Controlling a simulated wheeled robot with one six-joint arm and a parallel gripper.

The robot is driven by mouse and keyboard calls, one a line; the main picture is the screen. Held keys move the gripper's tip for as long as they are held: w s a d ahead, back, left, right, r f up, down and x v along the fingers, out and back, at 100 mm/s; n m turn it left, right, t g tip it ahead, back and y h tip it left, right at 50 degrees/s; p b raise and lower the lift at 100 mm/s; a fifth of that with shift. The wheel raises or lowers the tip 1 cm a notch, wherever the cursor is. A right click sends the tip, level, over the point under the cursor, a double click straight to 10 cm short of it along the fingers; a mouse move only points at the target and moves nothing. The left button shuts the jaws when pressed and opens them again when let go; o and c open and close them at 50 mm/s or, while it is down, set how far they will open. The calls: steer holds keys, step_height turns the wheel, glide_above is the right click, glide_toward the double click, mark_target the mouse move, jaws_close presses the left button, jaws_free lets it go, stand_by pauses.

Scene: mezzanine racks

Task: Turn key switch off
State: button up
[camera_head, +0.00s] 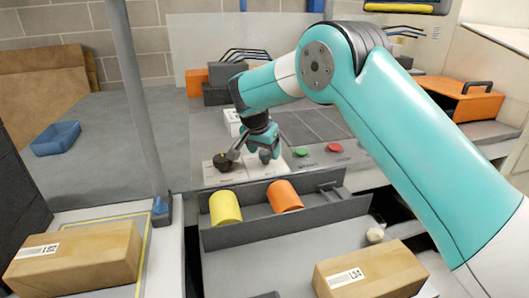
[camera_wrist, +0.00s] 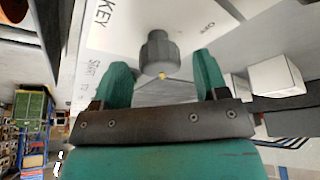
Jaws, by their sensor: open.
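The key switch is a dark grey knob (camera_wrist: 158,54) with a small yellow mark on its near edge, on a white panel (camera_wrist: 112,32) lettered KEY and OFF. My gripper (camera_wrist: 161,68) is open and empty. Its two teal fingers stand apart to the left and right of the knob, with visible gaps on both sides. In the head view my gripper (camera_head: 259,146) is low over the panel, and a grey knob (camera_head: 265,156) shows beside its fingers. I cannot tell the depth between fingertips and knob.
A black knob (camera_head: 222,161) is left of my gripper; a green button (camera_head: 301,152) and a red button (camera_head: 334,148) are to its right. A grey tray (camera_head: 335,205) holding yellow (camera_head: 225,207) and orange (camera_head: 284,196) cylinders stands in front. Cardboard boxes lie nearer.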

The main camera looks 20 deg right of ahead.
steer(key=shift+w+d+f, duration=0.15)
steer(key=shift+w+f, duration=0.05)
steer(key=shift+f, duration=0.35)
steer(key=c, duration=0.9)
